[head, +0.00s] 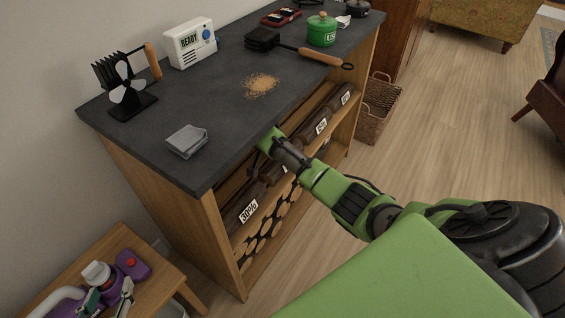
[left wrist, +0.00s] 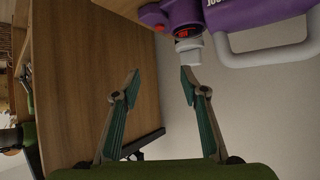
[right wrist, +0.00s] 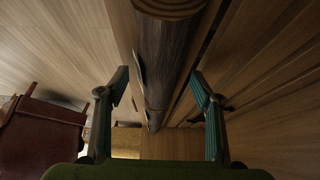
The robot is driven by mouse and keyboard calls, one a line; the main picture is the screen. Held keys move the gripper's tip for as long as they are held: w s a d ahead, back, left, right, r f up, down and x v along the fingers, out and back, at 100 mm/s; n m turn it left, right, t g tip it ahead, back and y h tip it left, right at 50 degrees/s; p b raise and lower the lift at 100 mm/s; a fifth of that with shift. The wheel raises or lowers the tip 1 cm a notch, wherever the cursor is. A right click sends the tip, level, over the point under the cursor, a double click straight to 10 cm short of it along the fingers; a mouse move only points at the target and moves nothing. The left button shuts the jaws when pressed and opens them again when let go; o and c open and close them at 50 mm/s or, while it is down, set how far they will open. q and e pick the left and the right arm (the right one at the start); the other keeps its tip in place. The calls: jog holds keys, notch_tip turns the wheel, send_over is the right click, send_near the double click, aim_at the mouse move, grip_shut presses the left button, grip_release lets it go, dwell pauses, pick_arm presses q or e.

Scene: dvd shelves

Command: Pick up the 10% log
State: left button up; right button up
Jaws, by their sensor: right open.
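Several dark labelled logs lie on the upper shelf under the dark counter in the head view. The nearest log (head: 240,206) reads 30%. Labels on the others are too small or hidden to read, so I cannot tell which is the 10% log. In the right wrist view a dark log (right wrist: 165,50) lies between the spread fingers of my right gripper (right wrist: 160,75), its label seen edge-on. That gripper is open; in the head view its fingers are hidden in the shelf. My left gripper (head: 110,293) is open and empty; it also shows in the left wrist view (left wrist: 161,74).
A purple device (head: 132,265) stands on a small wooden table (head: 120,240) by my left gripper. Cut logs (head: 265,232) fill the lower shelf. A wicker basket (head: 378,108) stands beyond.

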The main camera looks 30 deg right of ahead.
jog(key=shift+d+f, duration=0.1)
jog(key=shift+f, duration=0.4)
pick_arm(q)
jog(key=w+r+t, duration=0.1)
jog(key=w+d+r, duration=0.1)
jog(key=shift+r+t+h, duration=0.3)
jog(key=shift+r+t, duration=0.05)
jog(key=shift+t, duration=0.05)
pick_arm(e)
jog(key=c, duration=1.3)
jog(key=shift+c, duration=0.2)
